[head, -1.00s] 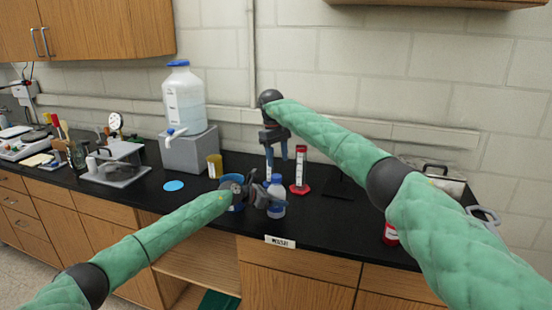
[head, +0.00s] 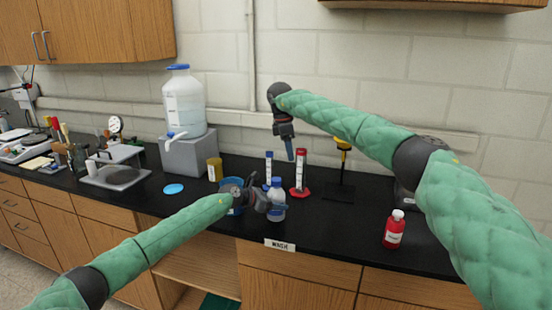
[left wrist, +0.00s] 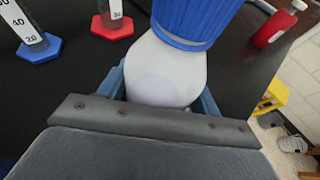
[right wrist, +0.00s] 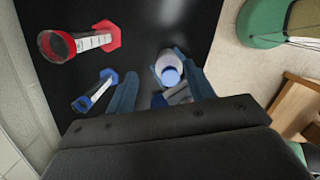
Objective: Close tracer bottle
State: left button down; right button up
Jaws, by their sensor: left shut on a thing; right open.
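A translucent white bottle (head: 277,207) with a ribbed blue cap (head: 277,182) stands near the counter's front edge. My left gripper (head: 264,198) is shut around its body from the left; in the left wrist view the white body (left wrist: 165,75) sits between the fingers, with the blue cap (left wrist: 196,18) on top. My right gripper (head: 290,152) is open and empty, raised above and behind the bottle. In the right wrist view the capped bottle (right wrist: 168,62) lies beyond its fingers. A red bottle (head: 393,232) with a white cap stands at the right; its label is unreadable.
A blue-based cylinder (head: 268,169) and a red-based cylinder (head: 300,175) stand behind the bottle. A blue container (head: 235,205) is left of it. A stand with a yellow top (head: 343,145) is farther right. The front counter between the two bottles is clear.

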aim_at(276, 179)
jog(key=a+n, duration=0.1)
jog(key=n, duration=0.5)
jog(key=a+f+n, duration=0.1)
jog(key=n, duration=0.6)
jog(key=s+f+n+y, duration=0.1)
jog(key=n, duration=0.6)
jog(key=shift+s+a+f, duration=0.1)
jog(key=shift+a+f, duration=0.15)
jog(key=shift+a, duration=0.15)
jog(key=n, duration=0.4)
jog(key=shift+s+a+n, duration=0.1)
jog(key=shift+a+n, duration=0.25)
jog(key=shift+n, duration=0.05)
jog(key=n, duration=0.5)
jog(key=shift+a+n+y, duration=0.3)
jog(key=shift+a, duration=0.05)
jog(key=n, duration=0.5)
jog(key=shift+a+n, duration=0.2)
jog(key=shift+n, duration=0.1)
jog(key=n, duration=0.4)
jog(key=shift+n, duration=0.4)
jog(key=shift+f, duration=0.15)
jog(key=shift+f, duration=3.95)
